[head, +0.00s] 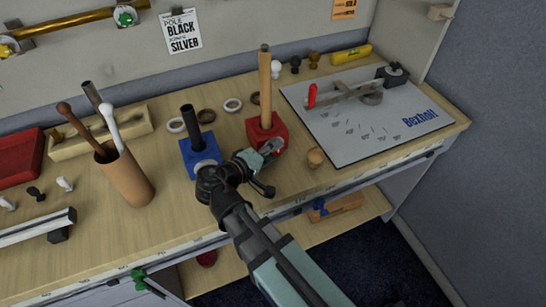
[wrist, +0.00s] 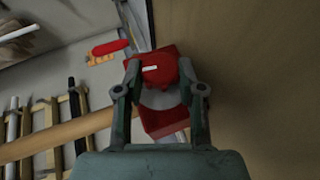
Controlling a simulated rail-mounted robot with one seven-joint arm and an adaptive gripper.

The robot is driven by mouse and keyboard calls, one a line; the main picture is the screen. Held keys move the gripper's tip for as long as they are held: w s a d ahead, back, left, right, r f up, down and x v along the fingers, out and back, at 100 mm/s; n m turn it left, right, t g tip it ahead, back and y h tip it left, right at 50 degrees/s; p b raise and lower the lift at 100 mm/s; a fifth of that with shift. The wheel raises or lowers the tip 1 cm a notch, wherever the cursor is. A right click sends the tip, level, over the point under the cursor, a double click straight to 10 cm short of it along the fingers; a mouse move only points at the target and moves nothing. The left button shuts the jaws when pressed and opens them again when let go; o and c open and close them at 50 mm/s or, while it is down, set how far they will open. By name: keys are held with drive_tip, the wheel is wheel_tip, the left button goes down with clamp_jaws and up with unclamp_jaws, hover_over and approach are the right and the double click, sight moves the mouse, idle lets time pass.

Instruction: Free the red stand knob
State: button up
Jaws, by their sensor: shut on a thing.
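The red stand (head: 258,132) stands on the table with a pale wooden pole (head: 265,88) upright in it. In the wrist view the red stand (wrist: 162,122) lies behind the fingers, and the pole (wrist: 55,138) runs off to the left. The round red knob (wrist: 163,71) has a short white mark on its face. My gripper (head: 273,147) reaches the stand's front right side. In the wrist view my gripper (wrist: 165,80) is shut on the knob, a finger on each side. The knob is hidden behind the fingers in the head view.
A blue stand (head: 200,158) with a dark pole is close to the left of my gripper. A small wooden knob (head: 316,157) stands to the right, before a grey board (head: 355,138). Rings (head: 233,105) lie behind. A brown cup (head: 127,180) of rods stands left.

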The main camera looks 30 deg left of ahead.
drive_tip(key=shift+f+t+b, duration=0.2)
drive_tip(key=shift+t+b, duration=0.25)
drive_tip(key=shift+t, duration=0.05)
drive_tip(key=shift+r, duration=0.1)
drive_tip(key=o, duration=1.2)
drive_tip(key=shift+c, duration=0.2)
drive_tip(key=shift+s, duration=0.1)
drive_tip(key=shift+v, duration=3.85)
drive_tip(key=shift+a+r, duration=0.1)
